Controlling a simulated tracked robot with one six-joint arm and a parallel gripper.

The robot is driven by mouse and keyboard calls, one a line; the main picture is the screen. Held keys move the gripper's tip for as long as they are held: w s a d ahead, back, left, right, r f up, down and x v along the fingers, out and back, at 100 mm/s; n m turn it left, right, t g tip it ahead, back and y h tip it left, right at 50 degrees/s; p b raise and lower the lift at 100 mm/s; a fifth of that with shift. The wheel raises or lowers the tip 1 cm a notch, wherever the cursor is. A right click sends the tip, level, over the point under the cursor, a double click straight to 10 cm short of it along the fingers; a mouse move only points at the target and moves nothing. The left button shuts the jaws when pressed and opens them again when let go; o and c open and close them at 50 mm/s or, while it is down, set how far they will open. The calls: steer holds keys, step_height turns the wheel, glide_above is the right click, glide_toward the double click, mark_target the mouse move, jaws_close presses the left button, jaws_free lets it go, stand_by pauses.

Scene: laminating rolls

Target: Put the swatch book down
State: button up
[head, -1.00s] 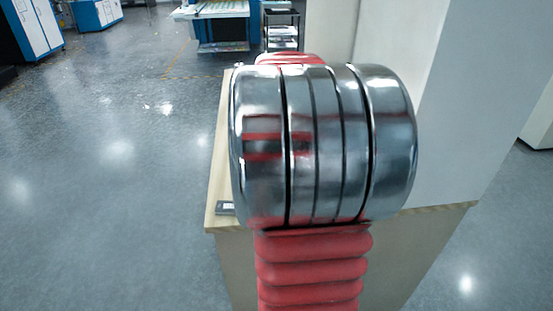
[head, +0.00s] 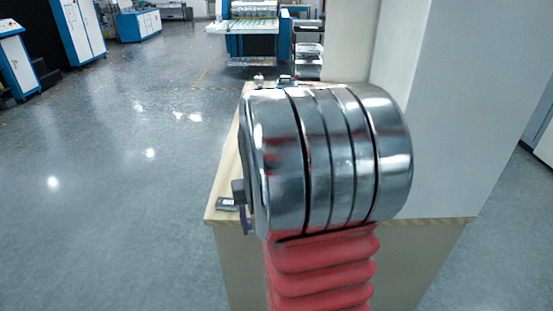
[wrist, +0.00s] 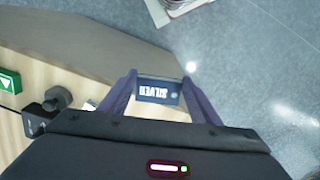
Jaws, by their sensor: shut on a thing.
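The swatch book (wrist: 158,91) is a small dark blue block with white "SILVER" lettering, seen in the wrist view. My gripper (wrist: 158,88) is shut on it, with one dark finger at each side. Behind the book are the counter's pale wooden top (wrist: 62,75) and its edge. I cannot tell whether the book touches the top. In the head view, my silver and red arm hides most of the gripper and much of the counter (head: 222,180). Only a dark bit of the gripper area shows left of the arm, and the book cannot be made out clearly there.
A green box with a white triangle (wrist: 9,81) and a dark knobbed item (wrist: 55,99) lie left of the book. A small grey item (head: 227,204) lies near the counter's front left corner. A pale pillar (head: 440,110) stands right. Floor (head: 110,210) is open left.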

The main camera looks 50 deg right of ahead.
steer(key=w+a+f+n, duration=0.3)
steer(key=w+a+f, duration=0.4)
steer(key=a+f, duration=0.3)
steer(key=w+a+f+n, duration=0.3)
steer(key=w+a+f, duration=0.5)
steer(key=a, duration=0.8)
steer(key=shift+w+f+n, duration=0.15)
steer(key=shift+f+n, duration=0.25)
steer(key=shift+f, duration=0.55)
